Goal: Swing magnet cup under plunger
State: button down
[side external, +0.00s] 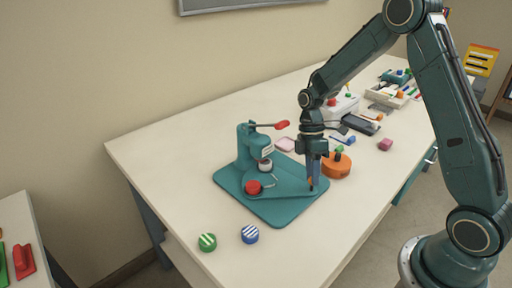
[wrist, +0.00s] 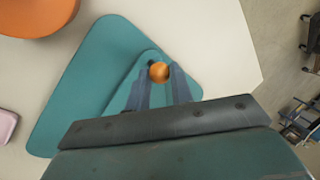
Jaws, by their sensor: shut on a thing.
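The teal press (side external: 245,148) stands on a teal base plate (side external: 282,213), with a red-tipped lever (side external: 281,125) at its top. A pale round part, seemingly the plunger (side external: 265,164), sits below its head. A red round piece, perhaps the magnet cup (side external: 253,187), lies in front of the column, apart from the plunger in the picture. A flat teal swing arm (side external: 285,187) reaches right to an orange knob (wrist: 159,72). My gripper (side external: 311,186) points down and is shut on this knob. The wrist view shows the knob between both fingers. The press head is outside that view.
A large orange round piece (side external: 337,165) stands close behind my gripper. A pink pad (side external: 285,144) lies behind the plate. Green (side external: 207,242) and blue (side external: 250,234) striped caps lie in front. Several items crowd the table's far right; the front left is mostly clear.

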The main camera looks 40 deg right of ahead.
jog(key=shift+w+d+n+h, duration=0.2)
jog(key=shift+w+d+n, duration=0.2)
jog(key=shift+n, duration=0.3)
jog(key=shift+w+d+n+h, duration=0.2)
jog(key=shift+w+d+n, duration=0.15)
jog(key=shift+n, duration=0.35)
jog(key=shift+d, duration=0.1)
jog(key=c, duration=1.2)
grip_release()
jog(key=shift+c, duration=0.2)
jog(key=v, duration=1.4)
jog(key=shift+w+f, duration=0.1)
jog(key=shift+w, duration=0.05)
